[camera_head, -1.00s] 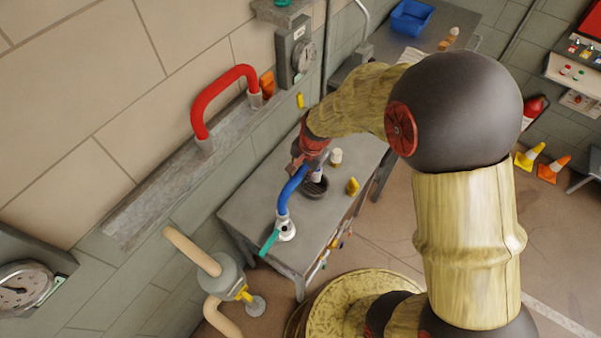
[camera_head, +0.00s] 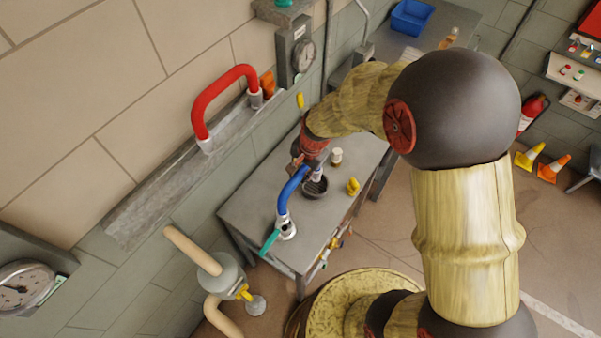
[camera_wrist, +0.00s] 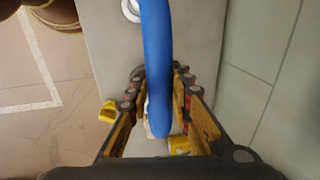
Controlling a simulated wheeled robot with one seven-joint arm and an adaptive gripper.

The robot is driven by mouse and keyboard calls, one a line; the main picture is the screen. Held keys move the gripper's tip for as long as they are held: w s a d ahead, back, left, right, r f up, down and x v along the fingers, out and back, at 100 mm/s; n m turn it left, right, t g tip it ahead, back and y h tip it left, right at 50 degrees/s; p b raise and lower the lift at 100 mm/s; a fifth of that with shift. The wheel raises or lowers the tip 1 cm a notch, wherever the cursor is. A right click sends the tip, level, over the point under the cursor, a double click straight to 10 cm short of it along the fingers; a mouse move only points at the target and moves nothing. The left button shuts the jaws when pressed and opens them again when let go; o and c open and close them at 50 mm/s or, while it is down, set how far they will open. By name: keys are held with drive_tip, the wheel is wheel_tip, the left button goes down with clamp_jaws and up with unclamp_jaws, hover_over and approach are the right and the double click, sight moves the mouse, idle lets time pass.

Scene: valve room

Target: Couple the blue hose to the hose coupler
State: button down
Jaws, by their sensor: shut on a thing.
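The blue hose (camera_head: 290,192) arches over the grey metal table. Its near end meets a white fitting with a teal lever (camera_head: 285,229); I cannot tell for certain whether this is the hose coupler. Its other end runs to my gripper (camera_head: 311,164), where a white end piece (camera_head: 317,174) shows just below, above or beside a dark round dish (camera_head: 315,188). In the wrist view my gripper (camera_wrist: 160,74) is shut on the blue hose (camera_wrist: 157,45), with a finger on each side. The hose hides what lies directly behind it.
A yellow object (camera_head: 352,186) and a small white-capped jar (camera_head: 336,156) stand on the table (camera_head: 250,205). A red pipe handle (camera_head: 225,80) is on the wall ledge. A beige pipe with a valve (camera_head: 220,272) stands at the table's near left.

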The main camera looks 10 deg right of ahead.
drive_tip(key=shift+f+b, duration=1.1)
drive_tip(key=shift+f, duration=0.55)
drive_tip(key=shift+f+b, duration=0.65)
drive_tip(key=shift+f, duration=0.3)
drive_tip(key=shift+f+b, duration=0.6)
drive_tip(key=shift+f, duration=0.4)
idle(1.5)
idle(0.3)
drive_tip(key=c, duration=1.5)
unclamp_jaws()
drive_tip(key=shift+c, duration=0.2)
drive_tip(key=shift+o, duration=1)
